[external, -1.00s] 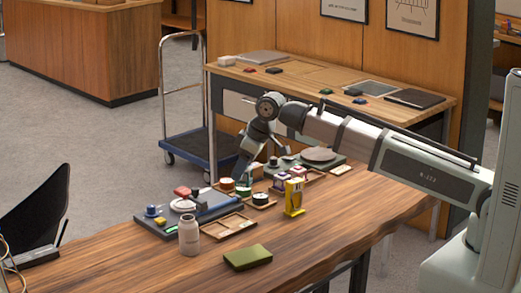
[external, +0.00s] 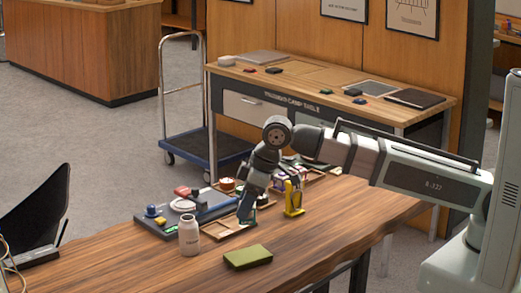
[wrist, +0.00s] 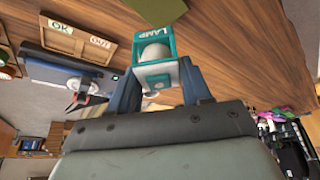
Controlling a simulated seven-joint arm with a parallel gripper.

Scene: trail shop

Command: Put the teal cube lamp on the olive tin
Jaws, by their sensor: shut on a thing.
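The teal cube lamp (wrist: 139,50), an open teal frame with a pale round globe and the word LAMP, is between my gripper's fingers in the wrist view. My gripper (external: 246,216) is shut on it; the wrist view shows both fingers (wrist: 158,82) against its sides. In the external view my gripper mostly hides the lamp, above the wooden sorting tray. The olive tin (external: 248,257), a flat green box, lies on the table nearer the camera, apart from the lamp. Part of it shows at the top of the wrist view (wrist: 158,7).
The wooden tray (external: 214,236) lies below and left of my gripper. A yellow figure-like item (external: 293,200) stands close on the right, and a pale jar (external: 189,236) to the left. A grey-blue board (external: 160,229) holds small items. The wood around the tin is clear.

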